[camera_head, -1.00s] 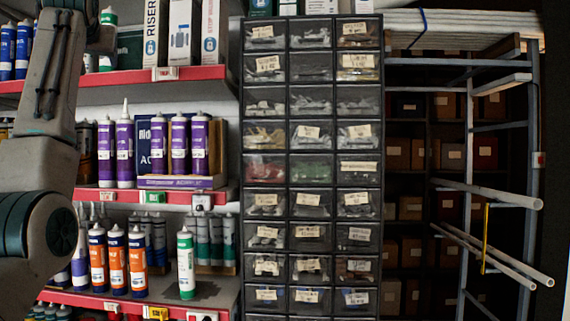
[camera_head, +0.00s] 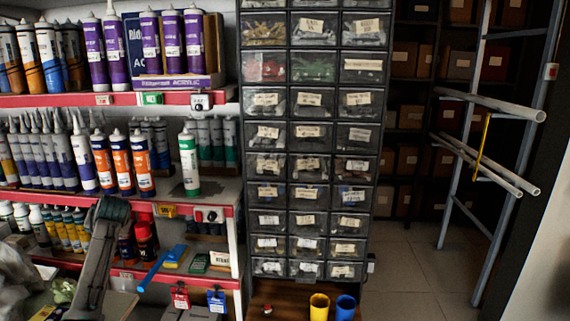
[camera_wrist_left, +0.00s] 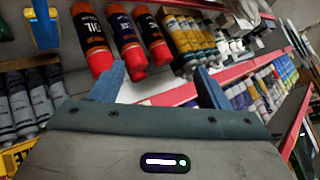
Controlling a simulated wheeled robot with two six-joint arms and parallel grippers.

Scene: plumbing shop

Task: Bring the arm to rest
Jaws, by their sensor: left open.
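My left arm (camera_head: 98,255) comes in at the lower left of the head view, in front of the lower shelves. In the left wrist view my left gripper (camera_wrist_left: 160,69) shows two blue fingers spread apart with nothing between them. Beyond them are black cans with red caps (camera_wrist_left: 124,42) on a shelf; whether the fingers touch anything there I cannot tell. The same red-capped cans (camera_head: 145,240) show in the head view, just right of the arm. My right gripper is in neither view.
Red-edged shelves (camera_head: 115,99) with sealant tubes stand at left. A black drawer cabinet (camera_head: 312,150) fills the middle. A yellow cup (camera_head: 319,307) and a blue cup (camera_head: 345,307) stand in front of it. Pipes on a rack (camera_head: 490,105) jut out at right. Tiled floor (camera_head: 410,262) is clear.

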